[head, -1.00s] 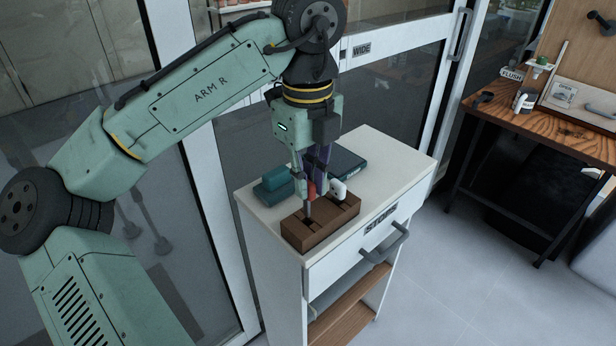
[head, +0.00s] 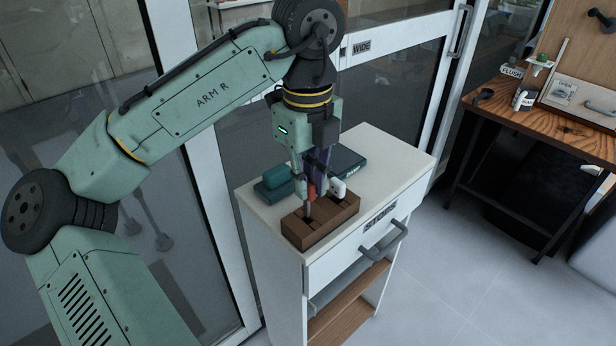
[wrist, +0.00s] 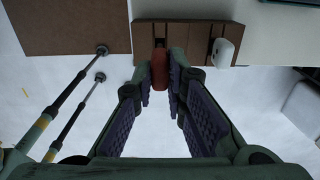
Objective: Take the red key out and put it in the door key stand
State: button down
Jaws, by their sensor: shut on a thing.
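A red key (head: 312,190) is held upright between the fingertips of my gripper (head: 313,180), its shaft pointing down at a brown slotted wooden block (head: 325,233). I cannot tell how far the shaft tip sits in a slot. In the wrist view the red key (wrist: 160,69) is between the purple finger pads, in front of the block (wrist: 192,30). A white key (head: 338,188) stands in the block right of the red one; it also shows in the wrist view (wrist: 222,53). I cannot tell which thing is the door key stand.
The block stands at the front of a white cabinet (head: 394,173) with a drawer marked STOPS. A teal object (head: 277,182) and a dark book (head: 347,162) lie behind it. A glass door stands behind. A wooden desk (head: 545,122) with small labelled things is at right.

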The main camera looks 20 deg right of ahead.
jog(key=shift+f+b, duration=0.7)
jog(key=shift+f, duration=1.35)
jog(key=c, duration=1.5)
grip_release()
jog(key=shift+c, duration=0.2)
jog(key=shift+r, duration=0.1)
notch_tip(320, 180, up, 12)
jog(key=shift+f, duration=0.1)
